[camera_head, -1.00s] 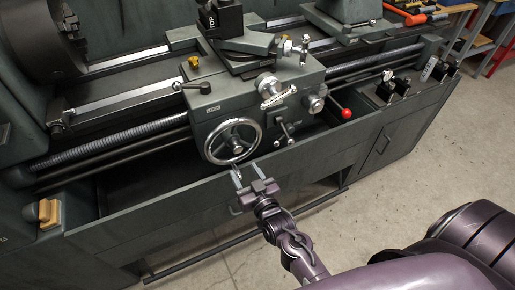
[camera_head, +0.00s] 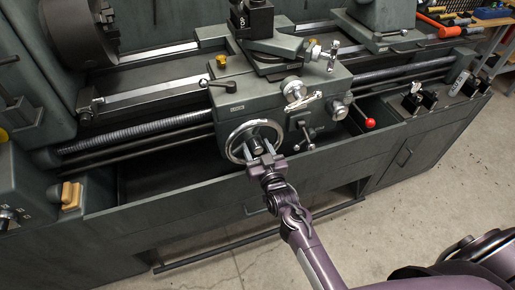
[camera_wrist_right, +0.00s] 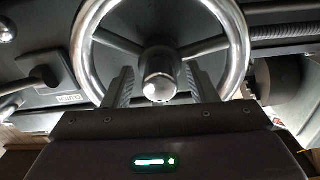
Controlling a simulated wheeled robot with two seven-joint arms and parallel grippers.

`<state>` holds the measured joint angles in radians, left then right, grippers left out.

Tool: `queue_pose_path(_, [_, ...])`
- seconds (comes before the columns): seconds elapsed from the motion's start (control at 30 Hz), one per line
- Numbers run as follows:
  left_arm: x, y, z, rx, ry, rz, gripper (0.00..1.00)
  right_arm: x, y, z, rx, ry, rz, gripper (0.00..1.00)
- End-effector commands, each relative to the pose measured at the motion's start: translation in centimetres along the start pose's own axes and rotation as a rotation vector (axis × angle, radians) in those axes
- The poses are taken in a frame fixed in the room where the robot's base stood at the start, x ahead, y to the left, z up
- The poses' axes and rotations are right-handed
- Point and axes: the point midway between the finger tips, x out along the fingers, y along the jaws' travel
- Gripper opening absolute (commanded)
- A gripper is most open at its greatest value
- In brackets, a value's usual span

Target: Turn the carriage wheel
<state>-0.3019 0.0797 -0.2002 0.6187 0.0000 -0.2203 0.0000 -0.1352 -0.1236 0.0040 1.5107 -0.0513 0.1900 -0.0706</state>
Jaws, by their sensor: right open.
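The carriage wheel (camera_head: 233,148) is a shiny metal handwheel with spokes on the front of the grey lathe carriage (camera_head: 245,101). It also fills the upper middle of the right wrist view (camera_wrist_right: 236,45), with its round metal hub (camera_wrist_right: 159,86) at the centre. My right gripper (camera_head: 258,150) is open at the lower right part of the wheel. In the right wrist view its two fingers (camera_wrist_right: 163,88) stand on either side of the hub. I cannot tell whether they touch the wheel. My left gripper is not in view.
A red-knobbed lever (camera_head: 370,123) and smaller handles (camera_head: 304,135) stick out to the right of the wheel. The chip tray's front wall (camera_head: 190,195) runs below it. A yellow-tan block (camera_head: 70,196) sits at the left. The floor (camera_head: 215,262) in front is clear.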

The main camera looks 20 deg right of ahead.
Motion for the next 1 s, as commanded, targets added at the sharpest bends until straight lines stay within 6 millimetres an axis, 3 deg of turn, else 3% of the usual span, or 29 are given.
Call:
queue_pose_path(0.07, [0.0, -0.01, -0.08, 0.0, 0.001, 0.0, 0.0, -0.02, -0.01, 0.0, 0.0, 0.0, 0.0, 0.45])
queue_pose_path(0.4, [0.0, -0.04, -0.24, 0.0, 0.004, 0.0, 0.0, -0.03, -0.01, -0.01, 0.0, 0.0, 0.0, 0.0])
queue_pose_path(0.9, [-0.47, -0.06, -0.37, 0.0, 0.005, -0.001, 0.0, -0.02, -0.04, -0.04, 0.064, 0.001, 0.0, 0.0])
queue_pose_path(0.93, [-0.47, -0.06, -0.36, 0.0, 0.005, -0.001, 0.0, -0.02, -0.04, -0.04, 0.064, 0.001, 0.0, 0.32])
queue_pose_path(1.0, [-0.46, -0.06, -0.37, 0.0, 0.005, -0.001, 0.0, -0.02, -0.04, -0.04, 0.064, 0.001, 0.0, 0.41])
